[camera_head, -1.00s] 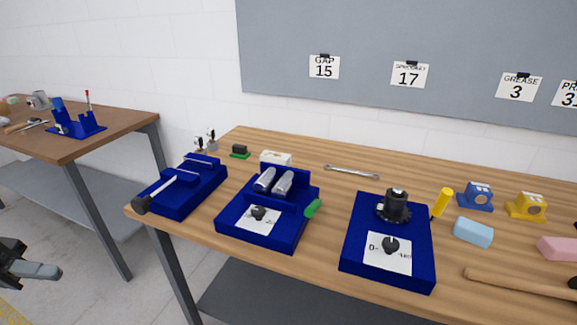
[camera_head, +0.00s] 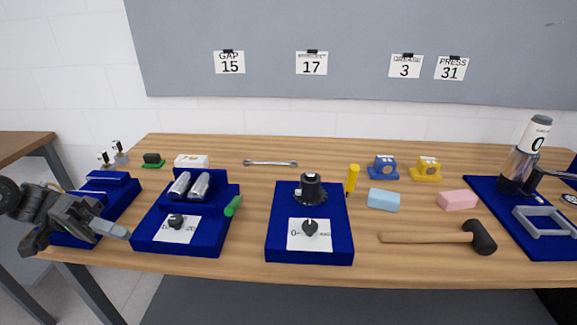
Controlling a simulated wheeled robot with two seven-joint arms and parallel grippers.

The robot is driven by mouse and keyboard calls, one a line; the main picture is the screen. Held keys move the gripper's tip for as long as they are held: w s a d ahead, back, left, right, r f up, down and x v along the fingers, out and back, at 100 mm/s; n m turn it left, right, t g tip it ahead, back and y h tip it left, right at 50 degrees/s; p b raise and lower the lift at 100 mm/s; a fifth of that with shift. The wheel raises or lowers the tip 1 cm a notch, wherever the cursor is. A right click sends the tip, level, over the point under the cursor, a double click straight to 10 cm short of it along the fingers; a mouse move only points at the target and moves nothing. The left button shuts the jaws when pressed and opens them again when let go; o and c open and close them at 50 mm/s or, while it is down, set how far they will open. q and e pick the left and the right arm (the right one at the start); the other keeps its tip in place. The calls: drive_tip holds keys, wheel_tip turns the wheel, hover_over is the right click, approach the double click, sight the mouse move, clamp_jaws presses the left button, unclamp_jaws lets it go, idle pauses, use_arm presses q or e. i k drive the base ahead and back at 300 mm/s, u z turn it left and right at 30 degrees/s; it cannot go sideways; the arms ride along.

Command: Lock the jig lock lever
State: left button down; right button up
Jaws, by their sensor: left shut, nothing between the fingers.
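The leftmost blue fixture (camera_head: 122,196) stands at the table's left end. Its silver rod with a black knob looks like a lever, but my left arm now hides most of it, so its position cannot be told. I cannot tell for sure that this is the jig lock lever. My left gripper (camera_head: 119,231) is shut and empty in front of this fixture, its grey fingers pointing right, close to the second blue fixture (camera_head: 226,215). Whether it touches either is unclear. My right gripper is not in view.
The second fixture has a dial, two silver cylinders and a green handle (camera_head: 234,206). A dial fixture (camera_head: 339,220), foam blocks (camera_head: 384,200), a mallet (camera_head: 430,238) and a blue press base (camera_head: 497,212) stand to the right. Bare tabletop (camera_head: 300,145) lies behind.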

sight(355, 168)
drive_tip(key=z, duration=0.9)
drive_tip(key=i, duration=0.95)
